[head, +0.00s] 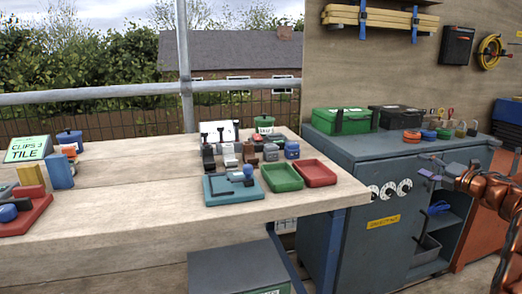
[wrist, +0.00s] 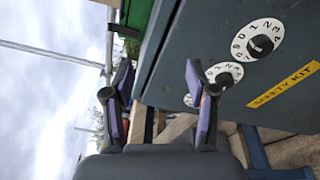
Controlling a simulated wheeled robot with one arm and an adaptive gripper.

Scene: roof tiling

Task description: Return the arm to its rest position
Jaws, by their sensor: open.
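My gripper (head: 428,178) is at the right of the head view, at the end of my copper-coloured arm. It is in front of the grey safety-kit cabinet (head: 335,235) and points left. In the wrist view my gripper (wrist: 160,82) has its two purple-padded fingers well apart, with nothing between them. The cabinet (wrist: 205,35) fills the right of that view, with its dials and yellow label. I cannot tell the exact gap between gripper and cabinet.
A wooden workbench (head: 120,240) spans the left and middle. A green case (head: 342,120) and padlocks stand on the cabinet. A metal rail (head: 90,95) runs behind.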

